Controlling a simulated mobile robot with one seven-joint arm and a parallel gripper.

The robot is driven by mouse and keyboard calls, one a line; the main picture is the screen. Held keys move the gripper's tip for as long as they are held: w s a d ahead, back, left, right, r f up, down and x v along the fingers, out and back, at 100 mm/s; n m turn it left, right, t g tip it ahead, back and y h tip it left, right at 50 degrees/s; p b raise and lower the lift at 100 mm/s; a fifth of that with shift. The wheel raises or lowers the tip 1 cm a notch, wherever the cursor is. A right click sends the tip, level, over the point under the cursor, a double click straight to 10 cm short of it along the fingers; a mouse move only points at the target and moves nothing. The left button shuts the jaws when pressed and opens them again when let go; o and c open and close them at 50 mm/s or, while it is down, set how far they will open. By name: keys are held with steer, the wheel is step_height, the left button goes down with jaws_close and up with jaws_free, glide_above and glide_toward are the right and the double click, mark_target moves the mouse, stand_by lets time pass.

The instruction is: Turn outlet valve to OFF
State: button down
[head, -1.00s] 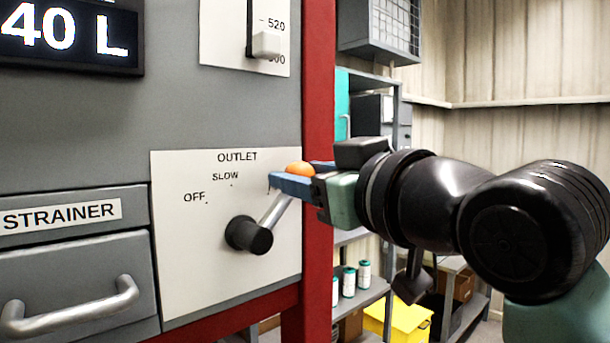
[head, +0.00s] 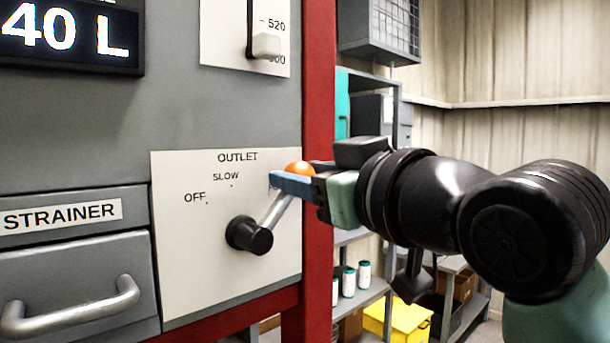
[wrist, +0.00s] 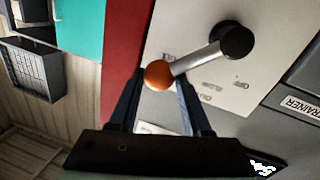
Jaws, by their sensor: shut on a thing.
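The outlet valve is a black hub (head: 249,234) on a white panel (head: 180,275), with a silver lever (head: 276,211) ending in an orange ball knob (head: 300,168). The lever points up and to the right. The panel's OFF mark (head: 195,197) is at the upper left of the hub, and SLOW (head: 226,176) is above it. My gripper (head: 290,180) is shut on the orange knob, with blue fingers around it. In the wrist view the knob (wrist: 158,75) sits between the two fingers (wrist: 155,98). The far finger is mostly hidden in the head view.
A strainer drawer with a grey handle (head: 70,308) is at the lower left. A red post (head: 319,120) stands just right of the panel. A slider (head: 266,44) is above. Shelves with white jars (head: 349,281) and a yellow bin (head: 398,320) stand behind.

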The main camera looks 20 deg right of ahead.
steer(key=shift+f, duration=0.3)
